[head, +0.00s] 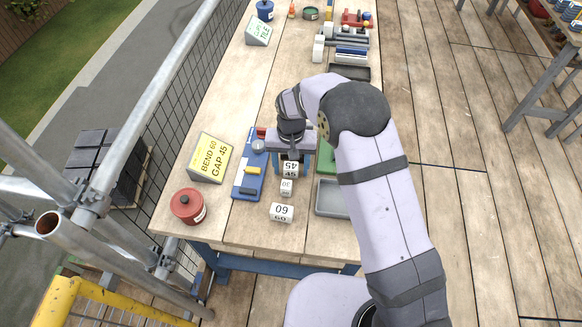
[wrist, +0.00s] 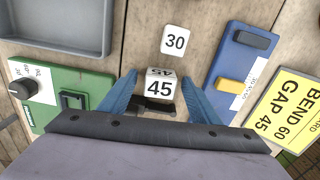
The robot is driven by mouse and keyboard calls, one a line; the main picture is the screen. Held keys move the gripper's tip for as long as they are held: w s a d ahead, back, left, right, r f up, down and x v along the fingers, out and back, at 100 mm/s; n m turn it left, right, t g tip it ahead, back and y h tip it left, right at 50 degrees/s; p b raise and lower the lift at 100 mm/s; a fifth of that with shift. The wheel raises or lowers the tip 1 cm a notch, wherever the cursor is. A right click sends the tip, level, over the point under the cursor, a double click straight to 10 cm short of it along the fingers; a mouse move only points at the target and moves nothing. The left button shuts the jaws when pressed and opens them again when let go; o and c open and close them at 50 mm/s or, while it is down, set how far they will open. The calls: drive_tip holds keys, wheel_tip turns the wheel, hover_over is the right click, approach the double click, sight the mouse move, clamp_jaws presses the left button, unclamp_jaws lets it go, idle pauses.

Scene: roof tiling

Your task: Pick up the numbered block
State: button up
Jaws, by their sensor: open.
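The white block numbered 45 (head: 290,169) stands on the wooden table in the head view. It also shows in the wrist view (wrist: 159,86), between the two blue fingers of my gripper (wrist: 155,92). The fingers are open, with a gap on each side of the block. In the head view my gripper (head: 291,162) is over the block and partly hides it. A smaller white block numbered 30 (wrist: 175,41) stands beyond it in the wrist view, and a larger one numbered 60 (head: 281,212) stands nearer the table's front edge in the head view.
A blue device (head: 250,172) and a yellow sign reading BEND 60 GAP 45 (head: 210,157) are left of the blocks. A red can (head: 187,206) stands at the front left. A grey tray (head: 331,198) and a green device (wrist: 62,97) lie on the other side.

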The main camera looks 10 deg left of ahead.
sight(291, 166)
drive_tip(key=c, duration=1.2)
drive_tip(key=shift+o, duration=0.2)
wheel_tip(291, 166, up, 8)
drive_tip(key=b, duration=0.2)
drive_tip(key=shift+r+b, duration=0.2)
drive_tip(key=shift+b, duration=0.1)
drive_tip(key=shift+r, duration=0.8)
drive_tip(key=shift+a, duration=0.1)
drive_tip(key=s+a+n+p, duration=0.3)
drive_tip(key=s+a+n, duration=0.2)
drive_tip(key=a+n, duration=0.6)
drive_tip(key=n, duration=0.6)
drive_tip(key=shift+s+r, duration=0.25)
